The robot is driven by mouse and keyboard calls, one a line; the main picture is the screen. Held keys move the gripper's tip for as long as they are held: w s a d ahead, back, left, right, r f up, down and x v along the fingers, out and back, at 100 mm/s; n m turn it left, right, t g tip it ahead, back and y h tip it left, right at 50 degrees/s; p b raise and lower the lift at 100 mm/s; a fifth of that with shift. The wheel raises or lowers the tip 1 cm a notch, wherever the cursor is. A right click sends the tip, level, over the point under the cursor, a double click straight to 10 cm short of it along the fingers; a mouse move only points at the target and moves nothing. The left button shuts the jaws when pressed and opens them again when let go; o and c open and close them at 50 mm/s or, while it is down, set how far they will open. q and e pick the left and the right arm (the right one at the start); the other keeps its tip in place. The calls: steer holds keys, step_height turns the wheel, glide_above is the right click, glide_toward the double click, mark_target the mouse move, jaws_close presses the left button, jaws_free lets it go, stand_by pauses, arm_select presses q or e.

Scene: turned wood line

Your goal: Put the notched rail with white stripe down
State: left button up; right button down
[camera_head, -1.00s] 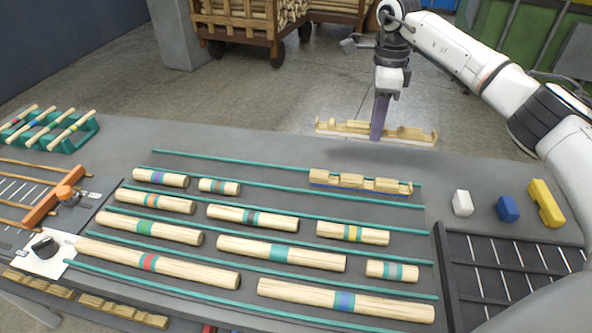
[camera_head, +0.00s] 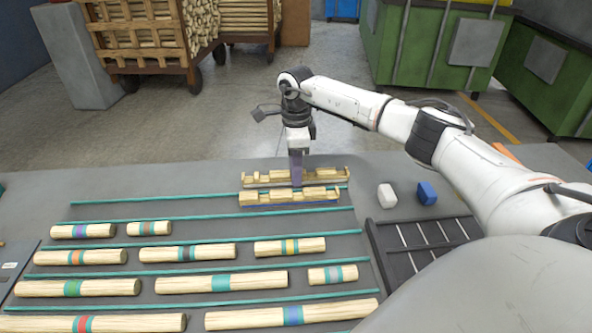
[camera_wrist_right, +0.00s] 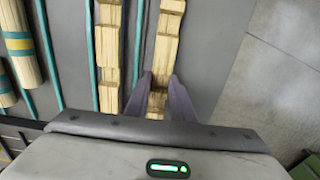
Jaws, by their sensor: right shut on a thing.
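A light wooden notched rail (camera_head: 325,175) lies lengthwise along the far side of the table, just behind a second notched rail (camera_head: 275,198) with a blue stripe along its base. My right gripper (camera_head: 296,182) points down and is shut on the far rail near its middle. In the right wrist view, its two dark fingers (camera_wrist_right: 158,95) flank the held rail (camera_wrist_right: 166,45), which runs roughly parallel to the other rail (camera_wrist_right: 108,50), with a teal strip between them. I cannot make out a white stripe, or whether the held rail touches the table. My left gripper is out of view.
Teal strips (camera_head: 150,218) divide the table into rows of banded wooden rods (camera_head: 190,253). Bare grey table (camera_head: 180,180) lies at the far left.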

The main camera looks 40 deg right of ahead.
steer(key=shift+f, duration=0.15)
steer(key=c, duration=1.8)
jaws_free()
